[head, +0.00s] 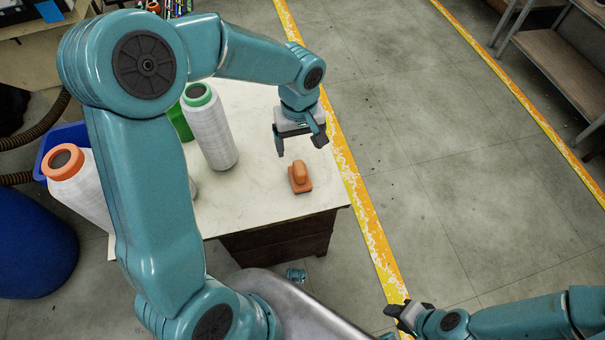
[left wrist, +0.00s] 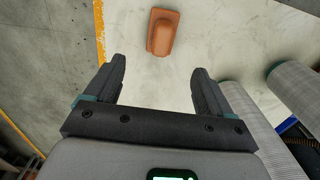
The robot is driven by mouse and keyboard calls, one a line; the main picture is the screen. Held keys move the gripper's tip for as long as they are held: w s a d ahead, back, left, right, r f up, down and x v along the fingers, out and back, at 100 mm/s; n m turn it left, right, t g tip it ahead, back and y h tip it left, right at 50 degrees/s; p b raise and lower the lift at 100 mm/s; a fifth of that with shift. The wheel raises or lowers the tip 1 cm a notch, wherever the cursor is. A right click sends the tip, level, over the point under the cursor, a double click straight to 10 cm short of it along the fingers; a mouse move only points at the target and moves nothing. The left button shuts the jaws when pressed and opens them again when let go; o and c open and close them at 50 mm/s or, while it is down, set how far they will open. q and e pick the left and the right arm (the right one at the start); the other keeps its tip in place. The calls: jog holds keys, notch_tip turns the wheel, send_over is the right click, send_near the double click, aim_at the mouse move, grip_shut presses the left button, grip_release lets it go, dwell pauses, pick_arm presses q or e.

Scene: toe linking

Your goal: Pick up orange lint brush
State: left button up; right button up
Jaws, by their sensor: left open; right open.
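The orange lint brush (head: 299,177) lies on the white tabletop (head: 262,198) near its right front corner. My left gripper (head: 299,148) is open and empty above the table, on the far side of the brush and apart from it. In the left wrist view the brush (left wrist: 162,32) shows beyond the open fingertips (left wrist: 160,66), roughly centred between them. My right gripper (head: 401,312) is at the bottom right of the head view, open, over the floor and away from the table.
A white thread cone with a green top (head: 209,128) stands left of the brush. Another cone with an orange top (head: 80,185) is at the far left, by a blue bin (head: 62,139). A yellow floor line (head: 358,195) runs past the table's right side. The tabletop around the brush is clear.

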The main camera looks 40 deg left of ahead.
aim_at(298, 167)
pick_arm(q)
jog(key=f, duration=0.2)
jog(key=f+b, duration=0.1)
jog(key=f, duration=0.4)
jog(key=shift+s+f, duration=0.25)
jog(key=shift+s, duration=0.1)
jog(key=shift+s+d+f+b, duration=0.1)
jog(key=shift+f+b, duration=0.3)
jog(key=shift+f, duration=0.1)
notch_tip(298, 167, down, 4)
jog(key=shift+d+f+b, duration=0.15)
jog(key=shift+b, duration=0.4)
jog(key=c, duration=1.2)
jog(key=shift+o, duration=0.2)
jog(key=shift+r, duration=0.2)
notch_tip(298, 167, up, 20)
jog(key=p, duration=0.5)
jog(key=shift+f, duration=0.1)
